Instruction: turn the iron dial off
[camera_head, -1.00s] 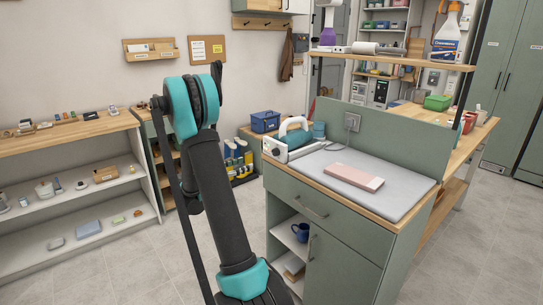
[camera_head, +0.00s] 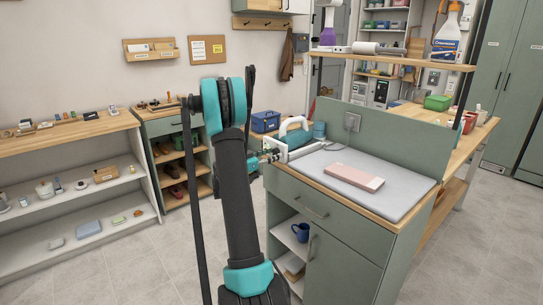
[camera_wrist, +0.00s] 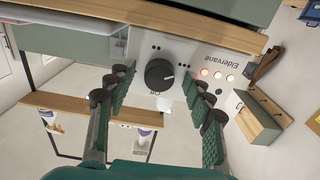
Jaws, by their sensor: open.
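The iron (camera_head: 297,136), teal and white with a raised white handle, stands at the left back edge of the grey ironing surface. In the wrist view its white panel (camera_wrist: 222,56) reads "Eldervane". The round black dial (camera_wrist: 159,74) sits on this panel with a short pale mark on its right side. Several small round lights (camera_wrist: 204,72) are beside it, at least one glowing. My gripper (camera_wrist: 158,88) is open, with one finger on each side of the dial; I cannot tell whether they touch it. In the head view my gripper (camera_head: 268,157) is at the panel's left end, partly hidden by my arm.
A pink folded towel (camera_head: 354,177) lies on the grey ironing surface (camera_head: 405,180) of the green cabinet (camera_head: 345,255). A socket with a plug (camera_head: 352,122) is on the upright panel behind. A blue crate (camera_head: 265,121) stands behind my arm. The floor at left is clear.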

